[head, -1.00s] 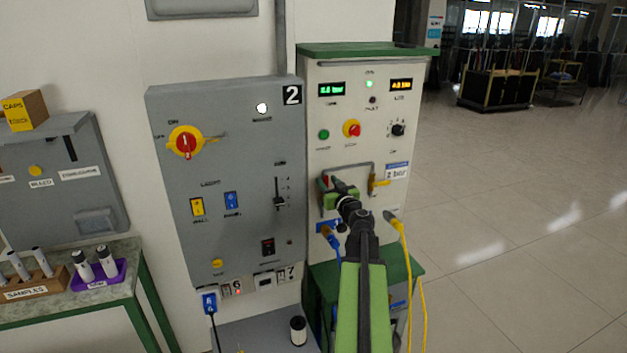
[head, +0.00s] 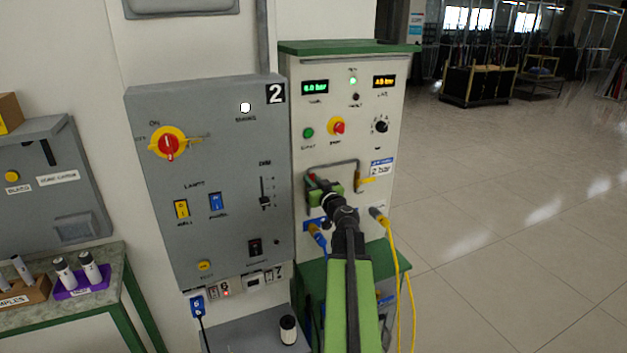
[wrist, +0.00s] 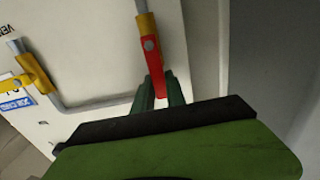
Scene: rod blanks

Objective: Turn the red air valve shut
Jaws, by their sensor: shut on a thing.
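The red air valve lever (wrist: 154,62) hangs from a yellow valve body (wrist: 146,28) in the wrist view, roughly in line with the short pipe stub above it. My gripper (wrist: 160,92) is shut on the lever's lower end, one finger on each side. In the head view my gripper (head: 323,190) is at the pale panel (head: 342,108), with a bit of the red lever (head: 311,178) showing beside it. The lever's tip and the pipe behind it are hidden by my fingers.
A second valve with a yellow handle (wrist: 32,70) sits on the same bent grey pipe (wrist: 90,104). Blue (head: 317,236) and yellow (head: 381,219) hose connectors are below my gripper. A grey switch panel (head: 225,150) stands to the left. Open floor lies to the right.

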